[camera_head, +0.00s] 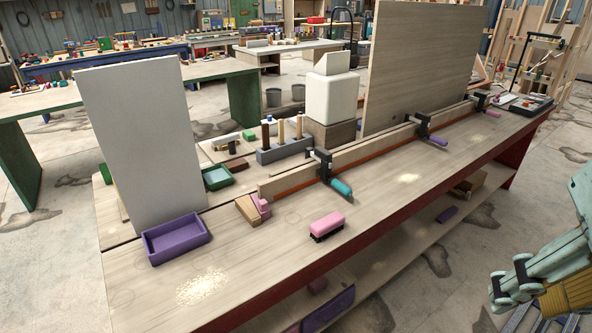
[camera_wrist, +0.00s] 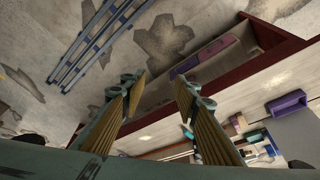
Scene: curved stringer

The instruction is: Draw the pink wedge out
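The small pink wedge (camera_head: 260,203) sits on the workbench at the near left end of a long curved wooden strip (camera_head: 360,157) with an orange lower edge. It is beside a tan wooden block (camera_head: 247,210), and I cannot tell how tightly it is seated. My gripper (camera_head: 510,283) hangs in front of the bench at the right, well away from the wedge. In the wrist view, my gripper (camera_wrist: 160,82) has its fingers apart with nothing between them. I cannot pick out the wedge surely there.
Clamps with teal (camera_head: 341,187) and purple (camera_head: 438,141) handles stand along the strip. A pink-topped brush (camera_head: 326,225) lies on the bench's front part. A purple tray (camera_head: 176,239) and an upright grey board (camera_head: 143,142) are at the left. The front right bench surface is mostly clear.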

